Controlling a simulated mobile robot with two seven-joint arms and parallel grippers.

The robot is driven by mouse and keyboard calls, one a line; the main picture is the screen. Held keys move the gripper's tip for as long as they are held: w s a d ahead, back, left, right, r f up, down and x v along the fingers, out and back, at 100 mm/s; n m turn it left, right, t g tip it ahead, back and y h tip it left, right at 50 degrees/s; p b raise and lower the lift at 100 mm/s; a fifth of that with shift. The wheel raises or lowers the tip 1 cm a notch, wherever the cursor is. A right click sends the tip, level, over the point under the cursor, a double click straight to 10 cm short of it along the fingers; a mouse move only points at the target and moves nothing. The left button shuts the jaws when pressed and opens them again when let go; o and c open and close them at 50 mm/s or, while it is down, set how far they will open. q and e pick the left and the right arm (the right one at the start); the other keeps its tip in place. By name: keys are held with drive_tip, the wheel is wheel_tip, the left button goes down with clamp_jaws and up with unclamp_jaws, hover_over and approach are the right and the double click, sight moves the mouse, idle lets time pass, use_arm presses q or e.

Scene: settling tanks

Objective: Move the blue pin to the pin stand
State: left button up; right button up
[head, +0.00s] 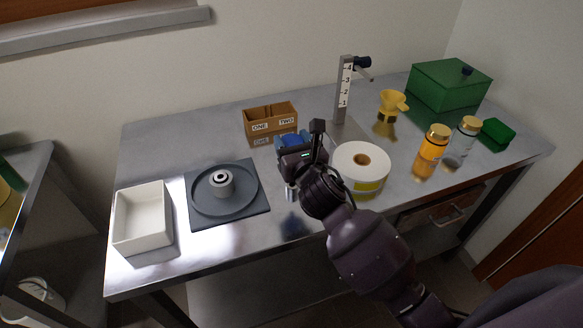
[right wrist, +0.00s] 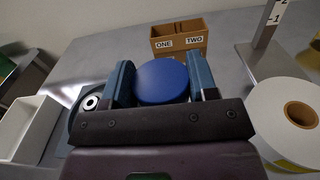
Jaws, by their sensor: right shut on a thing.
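The blue pin (right wrist: 162,82) shows its round blue top between the two fingers of my right gripper (right wrist: 162,85) in the right wrist view. The right gripper is shut on it. In the head view my right gripper (head: 292,143) is over the middle of the table, and its body hides most of the pin. A short silver end shows just below it, apart from the tabletop. A grey ring with a dark hole (head: 222,181), which looks like the pin stand, sits in a round dish on a dark square base, left of the gripper. My left gripper is out of view.
A white open bin (head: 139,243) stands left of the dark base (head: 258,204). A box marked ONE and TWO (head: 260,127) is behind the gripper. A numbered post (head: 343,90) and a white roll (head: 345,160) stand to the right. Bottles, a yellow funnel (head: 391,98) and a green box (head: 440,87) are farther right.

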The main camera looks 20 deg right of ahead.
wheel_tip(320, 180, down, 4)
drive_tip(key=shift+r+b, duration=0.25)
drive_tip(key=shift+b, duration=0.1)
wheel_tip(320, 180, down, 3)
drive_tip(key=shift+f+b, duration=0.15)
drive_tip(key=shift+b, duration=0.4)
drive_tip(key=shift+f, duration=0.15)
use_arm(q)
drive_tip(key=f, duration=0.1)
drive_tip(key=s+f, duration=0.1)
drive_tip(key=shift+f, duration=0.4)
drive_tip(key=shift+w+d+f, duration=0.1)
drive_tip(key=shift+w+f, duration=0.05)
use_arm(e)
drive_tip(key=shift+f, duration=0.6)
drive_tip(key=o, duration=0.8)
drive_tip(key=shift+o, duration=0.6)
drive_tip(key=shift+r, duration=0.1)
